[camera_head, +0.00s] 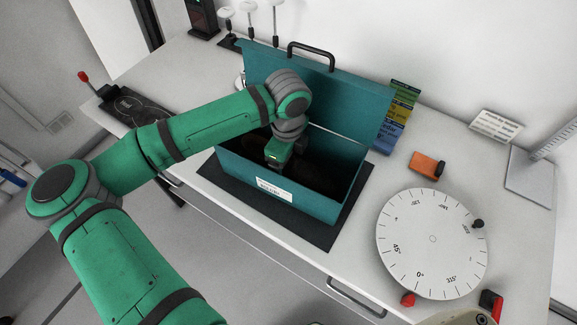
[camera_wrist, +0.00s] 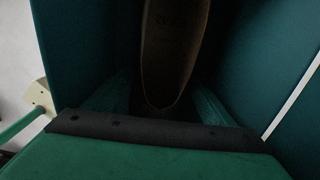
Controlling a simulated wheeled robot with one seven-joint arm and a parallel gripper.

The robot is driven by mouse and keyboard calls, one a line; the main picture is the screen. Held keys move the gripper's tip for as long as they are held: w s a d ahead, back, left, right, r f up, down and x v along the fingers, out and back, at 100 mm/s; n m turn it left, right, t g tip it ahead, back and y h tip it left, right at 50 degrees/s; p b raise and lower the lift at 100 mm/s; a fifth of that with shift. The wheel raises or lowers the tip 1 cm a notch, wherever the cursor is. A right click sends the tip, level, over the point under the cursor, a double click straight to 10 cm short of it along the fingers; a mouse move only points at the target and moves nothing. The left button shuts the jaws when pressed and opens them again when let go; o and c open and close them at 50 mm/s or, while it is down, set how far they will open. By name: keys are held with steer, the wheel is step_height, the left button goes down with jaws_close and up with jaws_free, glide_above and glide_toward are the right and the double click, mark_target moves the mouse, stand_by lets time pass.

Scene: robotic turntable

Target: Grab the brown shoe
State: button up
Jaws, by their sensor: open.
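A dark brown shoe (camera_wrist: 172,50) lies inside the teal box in the wrist view, its rounded end near my gripper. It is dim, and its far end runs out of the top of the frame. In the head view the box interior is dark and the shoe cannot be made out clearly. My gripper (camera_head: 279,160) reaches down into the open teal box (camera_head: 262,196). In the wrist view my gripper (camera_wrist: 160,108) is open, with a finger on each side of the shoe's near end. I cannot tell whether the fingers touch it.
The box lid stands raised at the back, with a black handle (camera_head: 311,50). The box is on a dark mat (camera_head: 318,232). A white round dial (camera_head: 432,262) and an orange block (camera_head: 427,164) are to the right. The box walls stand close around my gripper.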

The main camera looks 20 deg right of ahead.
steer(key=c, duration=1.1)
steer(key=shift+r, duration=0.15)
